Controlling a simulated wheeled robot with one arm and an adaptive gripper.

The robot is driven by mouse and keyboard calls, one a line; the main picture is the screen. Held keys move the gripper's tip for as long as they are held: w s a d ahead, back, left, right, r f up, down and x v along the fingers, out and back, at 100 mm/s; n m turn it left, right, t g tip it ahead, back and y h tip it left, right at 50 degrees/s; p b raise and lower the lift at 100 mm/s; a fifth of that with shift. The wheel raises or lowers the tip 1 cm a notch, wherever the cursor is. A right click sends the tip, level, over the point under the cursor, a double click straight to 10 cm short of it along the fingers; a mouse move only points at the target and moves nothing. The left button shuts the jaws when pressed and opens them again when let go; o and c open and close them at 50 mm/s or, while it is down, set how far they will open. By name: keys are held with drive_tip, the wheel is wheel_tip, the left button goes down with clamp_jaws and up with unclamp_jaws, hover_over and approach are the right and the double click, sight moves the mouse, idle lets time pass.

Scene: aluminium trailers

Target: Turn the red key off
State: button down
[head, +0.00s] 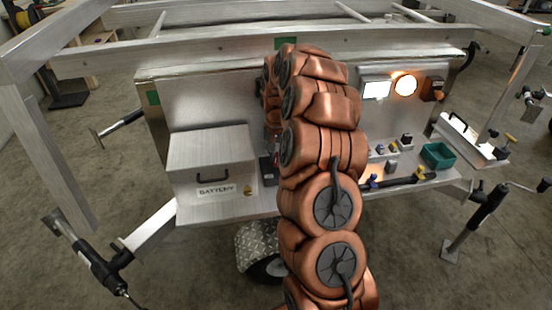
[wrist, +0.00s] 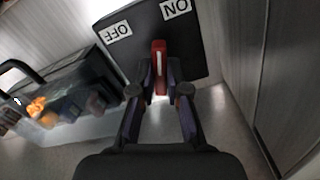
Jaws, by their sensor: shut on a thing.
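The red key (wrist: 159,58) stands out from a black switch plate (wrist: 205,45) in the wrist view. A white line runs along the key, upright in the picture. The plate has a white OFF label (wrist: 118,31) on the left and an ON label (wrist: 175,8) at top, both upside down. The key's far end lies between the two labels. My gripper (wrist: 159,85) is shut on the key, one finger on each side of it. In the head view my arm hides the key and the gripper.
In the head view the BATTERY box (head: 212,148) stands left of my arm. Lit lamps (head: 405,85), a green tray (head: 437,156) and small parts are to the right. In the wrist view a metal wall (wrist: 245,80) rises close on the right, and a dark case (wrist: 75,90) is at left.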

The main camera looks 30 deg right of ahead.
sight(276, 157)
drive_tip(key=n+b, duration=0.1)
drive_tip(key=n, duration=0.5)
drive_tip(key=shift+w+n+b, duration=0.1)
drive_tip(key=shift+n+b, duration=0.2)
drive_tip(key=n, duration=0.6)
drive_tip(key=shift+r, duration=0.1)
idle(0.3)
drive_tip(key=c, duration=1.2)
unclamp_jaws()
drive_tip(key=shift+o, duration=0.2)
wheel_tip(276, 157, up, 12)
